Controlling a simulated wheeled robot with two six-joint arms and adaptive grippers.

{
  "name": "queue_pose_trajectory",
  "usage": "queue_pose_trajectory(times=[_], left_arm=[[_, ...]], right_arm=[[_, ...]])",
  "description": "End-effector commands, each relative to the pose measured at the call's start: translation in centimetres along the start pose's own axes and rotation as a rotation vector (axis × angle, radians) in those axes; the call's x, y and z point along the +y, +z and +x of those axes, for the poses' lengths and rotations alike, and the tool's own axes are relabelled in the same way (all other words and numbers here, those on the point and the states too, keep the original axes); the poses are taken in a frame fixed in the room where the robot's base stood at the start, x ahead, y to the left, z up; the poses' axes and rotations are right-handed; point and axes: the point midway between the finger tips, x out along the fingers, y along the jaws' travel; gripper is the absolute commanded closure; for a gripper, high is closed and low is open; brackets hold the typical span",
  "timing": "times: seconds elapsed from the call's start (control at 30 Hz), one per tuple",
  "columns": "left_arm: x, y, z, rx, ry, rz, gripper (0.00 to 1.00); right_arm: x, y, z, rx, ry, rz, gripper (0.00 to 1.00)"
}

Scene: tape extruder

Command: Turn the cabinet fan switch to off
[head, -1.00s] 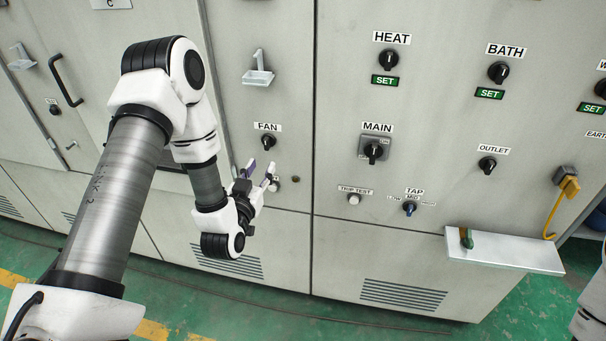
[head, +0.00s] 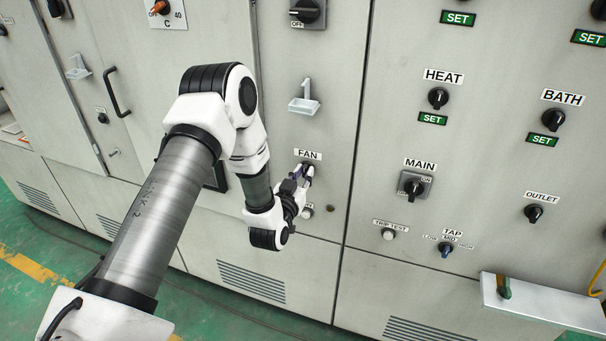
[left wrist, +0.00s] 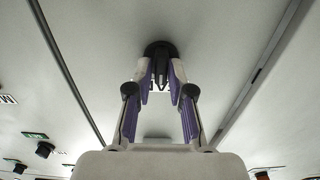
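The fan switch (head: 308,165) is a black rotary knob under the FAN label (head: 308,154) on the cabinet's front. My left gripper (head: 302,175) is right at it and hides part of it in the head view. In the left wrist view, the round black knob (left wrist: 160,50) with its narrow grip bar lies ahead between the two fingertips of my left gripper (left wrist: 160,76). The fingers stand apart on either side of the bar, with small gaps showing. The knob's off mark cannot be read. My right gripper is not in view.
The MAIN switch (head: 413,187) and HEAT knob (head: 438,97) are on the panel to the right. A small white tray-like bracket (head: 304,105) sticks out above the fan switch. A shelf (head: 530,300) juts out at lower right.

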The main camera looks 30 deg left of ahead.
Motion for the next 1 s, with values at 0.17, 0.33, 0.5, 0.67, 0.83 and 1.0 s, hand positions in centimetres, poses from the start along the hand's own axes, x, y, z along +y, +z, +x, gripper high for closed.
queue_pose_trajectory(times=[0.17, 0.33, 0.5, 0.67, 0.83, 1.0], left_arm=[[0.0, 0.0, 0.0, 0.0, 0.0, 0.0, 1.0], [0.0, 0.1, 0.0, -0.001, 0.0, -0.005, 1.0], [0.0, 0.2, 0.0, -0.001, 0.0, -0.038, 1.0], [0.0, 0.3, 0.0, -0.002, 0.0, -0.11, 1.0], [-0.1, 0.5, 0.0, -0.001, 0.0, -0.232, 1.0], [-0.1, 0.6, -0.1, -0.002, 0.0, -0.385, 1.0]], right_arm=[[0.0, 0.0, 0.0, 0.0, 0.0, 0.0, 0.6], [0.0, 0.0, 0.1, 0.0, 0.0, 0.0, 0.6], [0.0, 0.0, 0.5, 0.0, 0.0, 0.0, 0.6], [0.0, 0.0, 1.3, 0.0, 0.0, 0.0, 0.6], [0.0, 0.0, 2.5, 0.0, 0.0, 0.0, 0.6], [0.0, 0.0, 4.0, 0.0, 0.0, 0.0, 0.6]])
